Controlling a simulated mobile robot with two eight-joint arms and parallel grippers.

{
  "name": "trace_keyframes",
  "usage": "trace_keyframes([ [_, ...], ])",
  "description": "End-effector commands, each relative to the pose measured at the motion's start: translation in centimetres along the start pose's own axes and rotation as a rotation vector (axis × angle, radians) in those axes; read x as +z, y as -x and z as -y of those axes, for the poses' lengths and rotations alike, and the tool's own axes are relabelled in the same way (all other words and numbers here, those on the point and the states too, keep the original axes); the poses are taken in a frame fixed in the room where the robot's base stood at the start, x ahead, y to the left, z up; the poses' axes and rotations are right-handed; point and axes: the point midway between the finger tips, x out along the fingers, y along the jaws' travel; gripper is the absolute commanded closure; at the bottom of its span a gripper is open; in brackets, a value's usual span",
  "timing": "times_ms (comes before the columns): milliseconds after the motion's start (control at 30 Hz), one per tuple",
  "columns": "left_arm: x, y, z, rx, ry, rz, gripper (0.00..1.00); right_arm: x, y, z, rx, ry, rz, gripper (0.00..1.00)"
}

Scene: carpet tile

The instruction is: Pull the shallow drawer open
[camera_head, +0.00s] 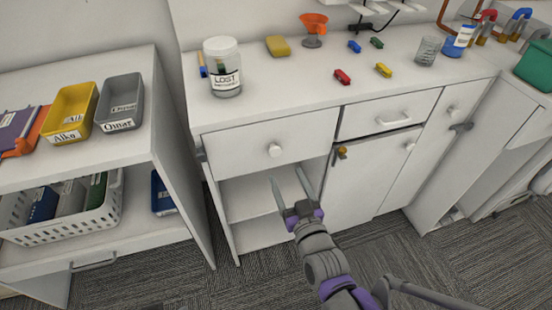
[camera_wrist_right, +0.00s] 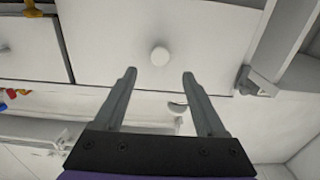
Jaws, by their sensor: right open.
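The cabinet has two closed drawer fronts. The left drawer (camera_head: 235,148) is wider and has a round white knob (camera_head: 275,150). The right drawer (camera_head: 365,117) has a lower front and a bar handle (camera_head: 393,121). My right gripper (camera_head: 287,176) is open and empty, its fingers pointing at the cabinet, appearing just below the round knob in the head view. In the right wrist view, which looks upside down, the knob (camera_wrist_right: 160,56) shows beyond the gap between the two fingertips (camera_wrist_right: 160,75), apart from both. My left gripper is not in view.
An open shelf compartment (camera_head: 245,198) lies under the left drawer. An orange knob (camera_head: 342,151) is on the door to its right. The countertop (camera_head: 290,85) holds a jar (camera_head: 223,75), a sponge (camera_head: 278,46) and several toy cars. A shelf unit with bins stands left.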

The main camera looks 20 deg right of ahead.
Motion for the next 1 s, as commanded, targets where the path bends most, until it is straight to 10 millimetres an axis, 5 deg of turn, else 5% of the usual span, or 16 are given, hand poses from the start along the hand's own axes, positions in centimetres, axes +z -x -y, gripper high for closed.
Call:
trace_keyframes([
  [400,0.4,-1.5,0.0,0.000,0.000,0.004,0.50,0.1,-7.0,0.0,0.000,0.000,0.001,0.27],
  [800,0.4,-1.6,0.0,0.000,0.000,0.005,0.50,0.1,-7.8,0.0,0.000,-0.001,0.001,0.27],
  [1000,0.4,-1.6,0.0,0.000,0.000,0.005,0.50,0.1,-7.8,0.0,0.000,-0.001,0.001,0.61],
])
